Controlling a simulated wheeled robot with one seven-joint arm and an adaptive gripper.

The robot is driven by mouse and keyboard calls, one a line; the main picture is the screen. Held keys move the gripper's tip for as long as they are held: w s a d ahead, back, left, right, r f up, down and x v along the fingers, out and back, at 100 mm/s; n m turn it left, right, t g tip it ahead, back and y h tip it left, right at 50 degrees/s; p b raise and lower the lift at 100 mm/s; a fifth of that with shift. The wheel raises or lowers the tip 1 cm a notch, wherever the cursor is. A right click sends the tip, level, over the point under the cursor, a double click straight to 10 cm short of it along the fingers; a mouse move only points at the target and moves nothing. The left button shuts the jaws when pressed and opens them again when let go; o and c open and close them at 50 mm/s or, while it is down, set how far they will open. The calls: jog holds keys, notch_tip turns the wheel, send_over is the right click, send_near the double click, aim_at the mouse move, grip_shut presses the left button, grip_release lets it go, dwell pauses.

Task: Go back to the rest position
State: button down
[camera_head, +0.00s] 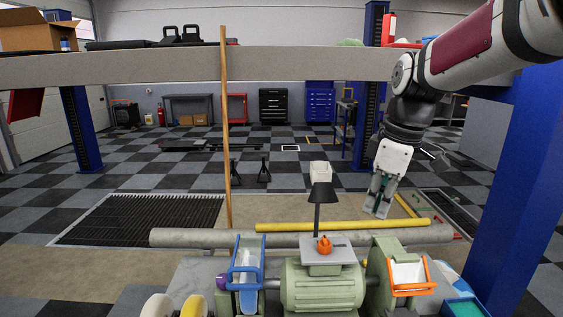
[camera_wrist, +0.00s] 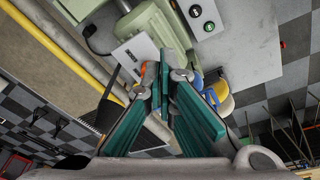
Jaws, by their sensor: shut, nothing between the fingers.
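My gripper (camera_head: 380,194) hangs from my arm at the right of the head view, pointing down. It is over the far side of the bench grinder, apart from it. In the wrist view, the green-padded fingers of my gripper (camera_wrist: 164,88) come together with nothing between them. The bench grinder (camera_head: 322,287) stands at the bottom centre of the head view, and its green body also shows in the wrist view (camera_wrist: 152,32). An orange knob-like piece (camera_head: 324,245) sits on the grinder's top plate.
A grey pipe (camera_head: 200,238) and a yellow pipe (camera_head: 340,226) lie behind the grinder. A wooden pole (camera_head: 226,120) stands upright left of centre. A blue post (camera_head: 515,190) rises close on the right. A grey beam (camera_head: 300,64) crosses above. The checkered floor beyond is largely open.

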jog(key=s+m+t+h, duration=0.1)
jog(key=s+m+t, duration=0.3)
jog(key=s+m, duration=0.7)
jog(key=shift+s+f+m, duration=0.3)
jog(key=shift+s, duration=5.45)
jog(key=shift+d, duration=0.1)
